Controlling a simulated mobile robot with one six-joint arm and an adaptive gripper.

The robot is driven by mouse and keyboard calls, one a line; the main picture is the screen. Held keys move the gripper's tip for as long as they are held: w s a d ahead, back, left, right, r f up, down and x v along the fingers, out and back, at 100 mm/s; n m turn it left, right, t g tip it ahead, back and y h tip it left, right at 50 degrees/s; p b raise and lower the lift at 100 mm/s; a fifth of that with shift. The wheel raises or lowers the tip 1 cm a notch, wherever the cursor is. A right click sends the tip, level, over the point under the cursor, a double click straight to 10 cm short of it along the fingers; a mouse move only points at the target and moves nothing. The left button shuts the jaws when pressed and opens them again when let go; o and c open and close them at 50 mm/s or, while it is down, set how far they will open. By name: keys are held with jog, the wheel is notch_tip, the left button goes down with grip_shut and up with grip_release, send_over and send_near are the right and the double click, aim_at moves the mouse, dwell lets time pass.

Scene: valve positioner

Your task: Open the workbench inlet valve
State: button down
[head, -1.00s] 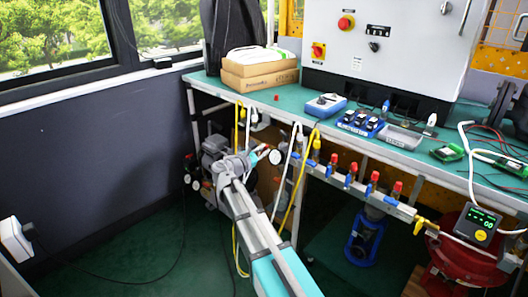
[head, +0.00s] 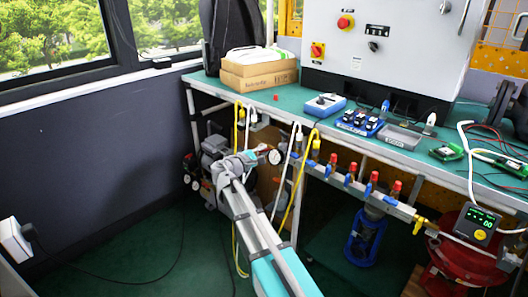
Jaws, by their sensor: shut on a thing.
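My arm reaches from the bottom middle to the left end of the workbench (head: 360,152). My gripper (head: 260,152) is at its far end, just under the bench edge, beside a round white pressure gauge (head: 275,157). The gripper is small here and partly hidden by my own wrist. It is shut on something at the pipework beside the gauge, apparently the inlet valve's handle. The handle itself and its angle cannot be made out.
A manifold rail (head: 345,180) with several red-and-blue fittings runs under the bench's front edge to a yellow valve (head: 418,224) and a digital gauge (head: 478,225). White and yellow cables hang close to my gripper. The floor (head: 120,245) at left is mostly clear.

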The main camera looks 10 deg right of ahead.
jog(key=m, duration=0.6)
jog(key=shift+a, duration=0.15)
jog(key=shift+f, duration=0.1)
dwell(0.3)
jog(key=c, duration=0.9)
grip_release()
jog(key=shift+c, duration=0.2)
jog(key=shift+o, duration=1.1)
jog(key=shift+s, duration=0.1)
jog(key=v, duration=1.1)
jog(key=shift+s+a, duration=0.15)
jog(key=shift+a, duration=0.2)
